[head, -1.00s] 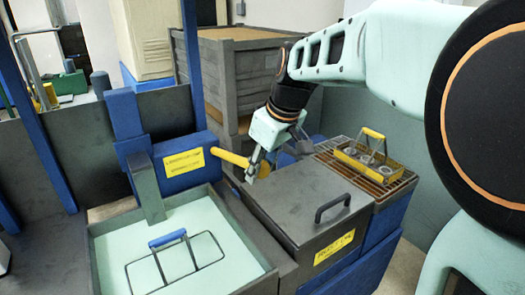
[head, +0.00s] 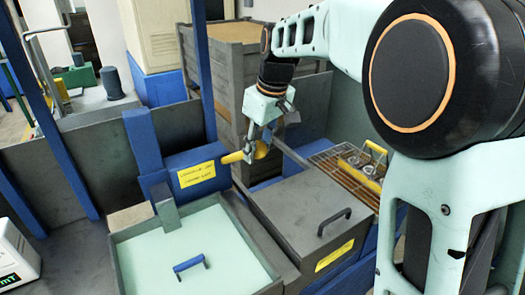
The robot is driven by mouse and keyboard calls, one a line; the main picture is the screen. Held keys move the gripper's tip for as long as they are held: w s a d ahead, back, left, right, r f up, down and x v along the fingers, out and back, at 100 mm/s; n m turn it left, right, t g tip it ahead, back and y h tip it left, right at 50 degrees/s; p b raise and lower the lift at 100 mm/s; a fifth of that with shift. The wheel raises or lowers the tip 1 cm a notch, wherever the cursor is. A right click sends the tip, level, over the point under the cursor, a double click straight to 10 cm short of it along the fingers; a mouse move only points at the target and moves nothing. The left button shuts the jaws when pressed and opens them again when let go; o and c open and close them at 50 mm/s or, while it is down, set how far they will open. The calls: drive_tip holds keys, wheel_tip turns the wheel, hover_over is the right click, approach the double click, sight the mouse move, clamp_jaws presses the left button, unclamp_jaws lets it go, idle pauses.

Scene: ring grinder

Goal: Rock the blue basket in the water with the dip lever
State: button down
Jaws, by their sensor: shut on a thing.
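The blue basket shows only its blue handle (head: 190,264), standing just above the pale green water in the tank (head: 130,268). The rest of the basket is hidden under the water. The dip lever (head: 231,158) is a yellow bar sticking out to the right from a blue housing (head: 184,172) with a yellow label, behind the tank. My gripper (head: 254,153) is shut on the lever's outer end, pointing down from above. The fingers partly hide that end.
A closed dark box (head: 283,222) with a black lid handle stands right of the tank. Behind it, a grate (head: 335,165) carries a yellow-handled basket (head: 373,167) with metal rings. Blue posts rise behind the tank, and a white box (head: 14,250) stands at far left.

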drive_tip(key=shift+w+a+r, duration=0.15)
drive_tip(key=shift+w+r, duration=0.15)
drive_tip(key=shift+r, duration=0.15)
drive_tip(key=c, duration=1.6)
unclamp_jaws()
drive_tip(key=shift+o, duration=1.2)
drive_tip(key=shift+f, duration=0.15)
drive_tip(key=v, duration=1.2)
